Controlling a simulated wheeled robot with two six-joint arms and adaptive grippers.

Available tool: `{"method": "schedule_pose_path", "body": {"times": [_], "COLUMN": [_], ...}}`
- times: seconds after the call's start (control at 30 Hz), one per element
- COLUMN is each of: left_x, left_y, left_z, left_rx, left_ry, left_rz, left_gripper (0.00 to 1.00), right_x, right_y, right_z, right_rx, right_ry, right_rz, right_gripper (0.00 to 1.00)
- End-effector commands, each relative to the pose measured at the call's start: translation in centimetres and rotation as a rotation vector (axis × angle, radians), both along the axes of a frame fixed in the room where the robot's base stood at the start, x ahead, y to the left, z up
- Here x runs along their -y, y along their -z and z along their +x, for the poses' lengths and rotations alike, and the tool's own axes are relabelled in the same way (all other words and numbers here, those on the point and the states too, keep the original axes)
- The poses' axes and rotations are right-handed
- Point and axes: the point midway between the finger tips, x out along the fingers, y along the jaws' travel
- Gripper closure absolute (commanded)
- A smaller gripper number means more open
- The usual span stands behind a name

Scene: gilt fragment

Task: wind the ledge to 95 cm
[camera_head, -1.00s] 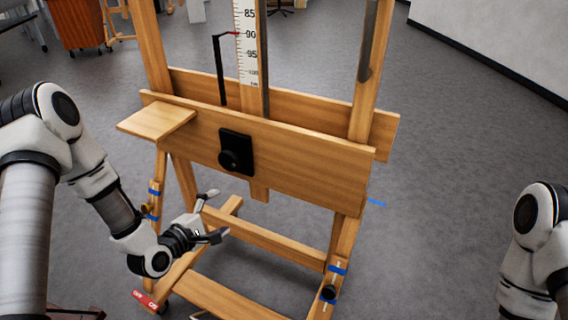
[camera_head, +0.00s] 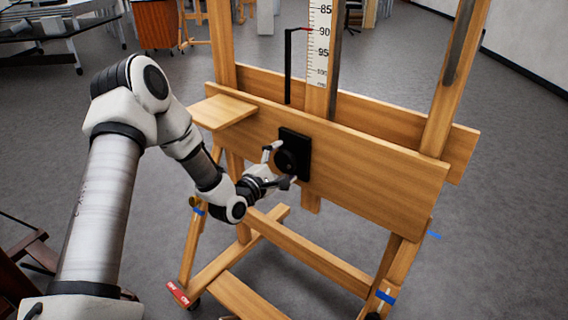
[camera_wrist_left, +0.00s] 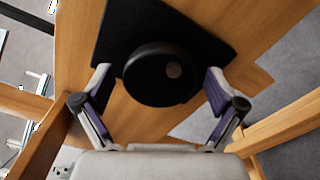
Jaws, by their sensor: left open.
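The ledge (camera_head: 375,170) is a broad wooden board across an easel. A round black knob (camera_head: 287,160) sits on a black plate (camera_head: 304,150) on its front. Behind it rises a white scale (camera_head: 319,60); the red pointer tip (camera_head: 308,30) on a bent black rod is at about 90. My left gripper (camera_head: 281,165) is open at the knob. In the left wrist view its fingers stand on either side of the knob (camera_wrist_left: 150,85), with gaps showing; I cannot tell how deep they reach. My right gripper is out of view.
The easel's legs and base beams (camera_head: 245,298) stand below, with a red label (camera_head: 178,292) at the left foot. Grey floor is open to the right.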

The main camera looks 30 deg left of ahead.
Motion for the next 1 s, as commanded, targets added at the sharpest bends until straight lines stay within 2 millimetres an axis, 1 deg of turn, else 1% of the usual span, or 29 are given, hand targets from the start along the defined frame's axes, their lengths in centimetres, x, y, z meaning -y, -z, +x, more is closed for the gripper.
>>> {"method": "schedule_pose_path", "body": {"times": [0.1,0.13,0.17,0.2,0.3,0.67,0.87,1.0], "left_x": [-0.01,-0.01,0.00,0.00,0.01,0.00,0.00,-0.01], "left_y": [0.01,0.01,0.02,0.02,0.02,0.01,0.00,-0.02], "left_z": [-0.03,-0.03,-0.04,-0.04,-0.05,-0.05,-0.04,-0.03], "left_rx": [-0.001,-0.001,-0.001,-0.001,-0.001,0.001,0.007,0.014], "left_ry": [0.000,0.000,0.000,0.000,0.000,0.000,0.000,-0.001], "left_rz": [0.000,0.000,0.000,0.000,0.000,0.020,0.094,0.184], "left_gripper": [0.05,0.09,0.19,0.33,0.66,0.66,0.66,0.66], "right_x": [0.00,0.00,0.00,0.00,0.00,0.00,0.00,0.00], "right_y": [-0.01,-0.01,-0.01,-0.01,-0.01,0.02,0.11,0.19], "right_z": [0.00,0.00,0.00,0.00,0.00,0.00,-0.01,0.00], "right_rx": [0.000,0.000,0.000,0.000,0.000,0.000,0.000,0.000], "right_ry": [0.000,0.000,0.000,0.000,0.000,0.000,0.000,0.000], "right_rz": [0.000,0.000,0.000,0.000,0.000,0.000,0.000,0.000], "right_gripper": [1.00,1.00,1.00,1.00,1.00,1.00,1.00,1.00]}}
